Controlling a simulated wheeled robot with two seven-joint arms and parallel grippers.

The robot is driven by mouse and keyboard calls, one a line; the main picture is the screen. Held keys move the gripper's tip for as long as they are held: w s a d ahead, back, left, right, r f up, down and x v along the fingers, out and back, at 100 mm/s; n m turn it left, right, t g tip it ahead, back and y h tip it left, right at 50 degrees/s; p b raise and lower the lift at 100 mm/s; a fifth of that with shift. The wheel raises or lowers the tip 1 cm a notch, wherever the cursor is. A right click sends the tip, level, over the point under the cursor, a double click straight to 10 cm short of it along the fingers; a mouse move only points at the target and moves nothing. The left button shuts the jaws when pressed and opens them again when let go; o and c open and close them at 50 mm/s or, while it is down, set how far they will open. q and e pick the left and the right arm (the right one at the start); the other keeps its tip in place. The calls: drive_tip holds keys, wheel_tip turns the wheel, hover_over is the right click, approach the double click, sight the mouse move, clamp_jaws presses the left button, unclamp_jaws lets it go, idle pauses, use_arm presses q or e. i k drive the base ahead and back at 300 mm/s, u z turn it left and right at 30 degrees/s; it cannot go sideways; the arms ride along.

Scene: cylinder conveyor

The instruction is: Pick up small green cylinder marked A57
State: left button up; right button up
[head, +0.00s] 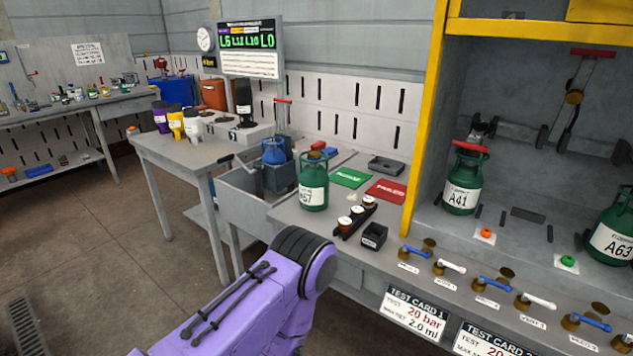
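A small green cylinder (314,172) stands upright on the grey bench, left of the yellow-framed bay. Its white label (312,195) ends in 57; the first character is hard to read. Two larger-labelled green cylinders stand in the bay: A41 (462,182) and A63 (612,232), the latter cut off by the right edge. A purple link of my arm rises from the bottom, its black ribbed joint below the 57 cylinder. Neither gripper shows, and nothing is seen touching the 57 cylinder.
A blue cylinder (273,151) stands in a grey basin just left. A green card (351,178) and red card (387,191) lie to the right. A black rack (356,217) with white-topped pieces and a small black box (374,236) are in front. Valves line the bench edge.

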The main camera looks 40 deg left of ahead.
sight(314, 179)
drive_tip(key=u, duration=0.55)
drive_tip(key=k, duration=0.65)
drive_tip(key=u, duration=0.95)
drive_tip(key=i, duration=0.85)
drive_tip(key=z, duration=0.5)
drive_tip(key=i, duration=0.6)
drive_tip(key=z, duration=0.65)
